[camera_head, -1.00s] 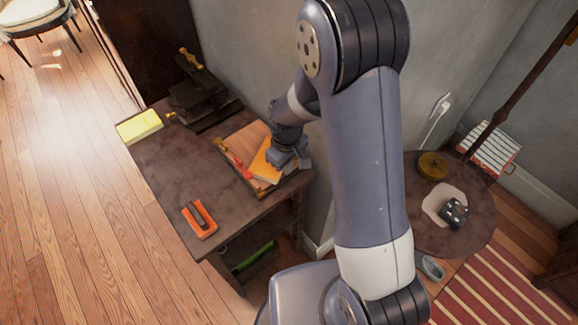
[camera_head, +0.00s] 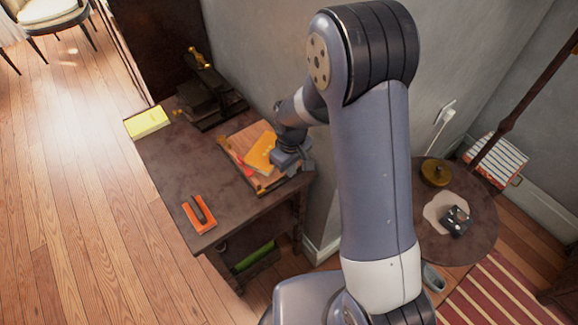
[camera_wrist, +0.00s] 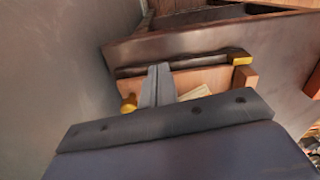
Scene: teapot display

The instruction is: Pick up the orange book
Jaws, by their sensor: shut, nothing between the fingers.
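The orange book (camera_head: 261,150) lies flat on a wooden tray (camera_head: 236,145) on the dark side table, near the wall. My gripper (camera_head: 293,163) is low at the right edge of the tray, just right of the book. I cannot tell whether it touches the book. In the wrist view my gripper's fingers (camera_wrist: 158,84) are shut together with nothing between them. A pale strip beside the fingers may be part of the book, but most of that area is hidden behind the gripper body.
A yellow book (camera_head: 147,121) lies at the table's far left corner. A dark stand with brass parts (camera_head: 207,98) is at the back. An orange-red holder (camera_head: 199,214) sits near the front. A round table (camera_head: 470,241) is to the right. The table's middle left is clear.

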